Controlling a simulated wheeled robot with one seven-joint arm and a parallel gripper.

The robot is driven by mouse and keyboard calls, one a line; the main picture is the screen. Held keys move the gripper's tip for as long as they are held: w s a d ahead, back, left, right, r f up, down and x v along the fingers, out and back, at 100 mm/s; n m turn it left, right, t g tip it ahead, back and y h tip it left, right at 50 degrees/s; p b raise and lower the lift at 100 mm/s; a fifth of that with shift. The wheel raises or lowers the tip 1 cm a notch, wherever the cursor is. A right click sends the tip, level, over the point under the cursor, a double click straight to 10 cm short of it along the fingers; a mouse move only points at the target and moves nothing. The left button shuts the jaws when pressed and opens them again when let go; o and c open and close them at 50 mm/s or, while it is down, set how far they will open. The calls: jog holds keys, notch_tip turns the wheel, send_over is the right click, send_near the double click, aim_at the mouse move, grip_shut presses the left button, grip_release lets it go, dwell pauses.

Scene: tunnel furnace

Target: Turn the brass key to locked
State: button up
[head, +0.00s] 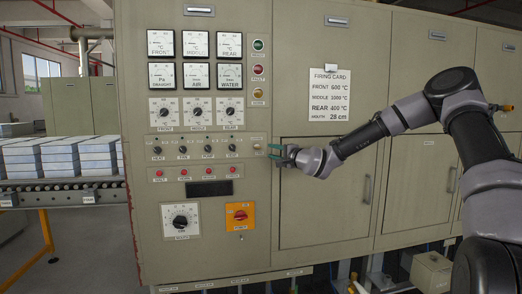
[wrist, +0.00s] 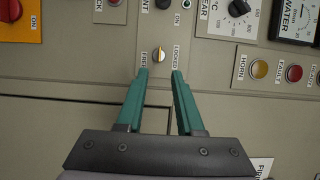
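The brass key (wrist: 159,55) sits in a small round switch on the beige panel, between the labels FREE on its left and LOCKED on its right in the wrist view. It looks upright in that view, but it is too small to tell exactly which label it points to. In the head view the key (head: 257,146) is a small spot right of the row of small switches. My gripper (wrist: 160,73) is open and empty, its two green fingers apart just short of the key, one on each side. It also shows in the head view (head: 275,151), facing the panel.
An orange plate with a red rotary switch (head: 240,215) is below the key. Red push buttons (head: 196,172) and small black switches are to the left, gauges above. A cabinet door (head: 325,195) with a raised handle is right of the key.

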aim_at(257, 147)
jog(key=x, duration=0.9)
jog(key=shift+w+a, duration=0.1)
jog(key=shift+a, duration=0.05)
jog(key=shift+c, duration=0.3)
grip_shut()
